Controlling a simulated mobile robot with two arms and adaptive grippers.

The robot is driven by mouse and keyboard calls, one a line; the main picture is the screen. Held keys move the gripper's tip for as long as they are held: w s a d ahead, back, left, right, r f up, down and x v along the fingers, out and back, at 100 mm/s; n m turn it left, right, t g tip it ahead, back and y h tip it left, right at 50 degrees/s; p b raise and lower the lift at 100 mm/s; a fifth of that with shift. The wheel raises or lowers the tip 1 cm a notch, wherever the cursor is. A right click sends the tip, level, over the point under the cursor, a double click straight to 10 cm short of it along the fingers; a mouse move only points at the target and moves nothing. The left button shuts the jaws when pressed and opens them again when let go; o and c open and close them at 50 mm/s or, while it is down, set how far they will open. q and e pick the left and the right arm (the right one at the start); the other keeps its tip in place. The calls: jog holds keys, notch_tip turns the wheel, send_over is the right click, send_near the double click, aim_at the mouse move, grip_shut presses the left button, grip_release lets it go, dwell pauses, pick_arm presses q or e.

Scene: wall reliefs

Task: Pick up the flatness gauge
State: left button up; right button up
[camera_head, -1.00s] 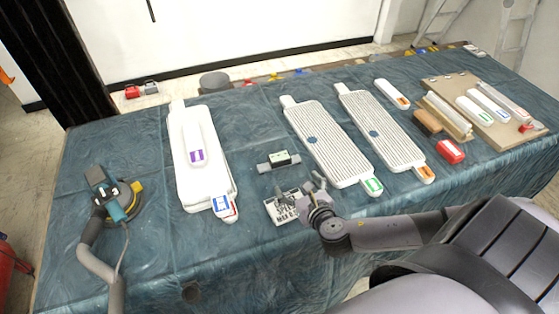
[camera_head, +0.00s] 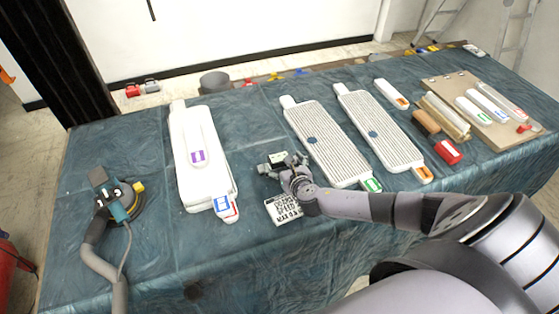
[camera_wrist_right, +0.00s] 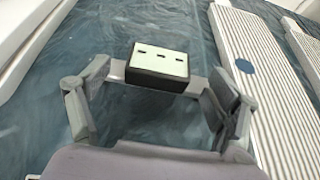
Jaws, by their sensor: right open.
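The flatness gauge appears to be the small dark block with a pale green top (camera_head: 278,157) on a grey bar, lying on the cloth-covered table between the white and ribbed panels. In the right wrist view the gauge (camera_wrist_right: 158,62) lies just ahead, its bar running crosswise between the fingers. My right gripper (camera_head: 285,168) is open and comes in from the near side, hiding part of the gauge in the head view. In the wrist view the right gripper (camera_wrist_right: 160,105) has its fingers spread wide, with nothing held. Whether they touch the bar is unclear. My left gripper is not in view.
A printed card (camera_head: 283,209) lies under my right wrist. A white panel stack (camera_head: 186,145) is left of the gauge, a ribbed panel (camera_head: 318,135) right of it. A sander with a hose (camera_head: 118,200) is far left. Bare cloth lies between sander and panels.

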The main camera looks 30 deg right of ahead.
jog(key=shift+w+d+f, duration=0.1)
jog(key=shift+w+f, duration=0.25)
jog(key=shift+w, duration=0.3)
jog(key=c, duration=1.4)
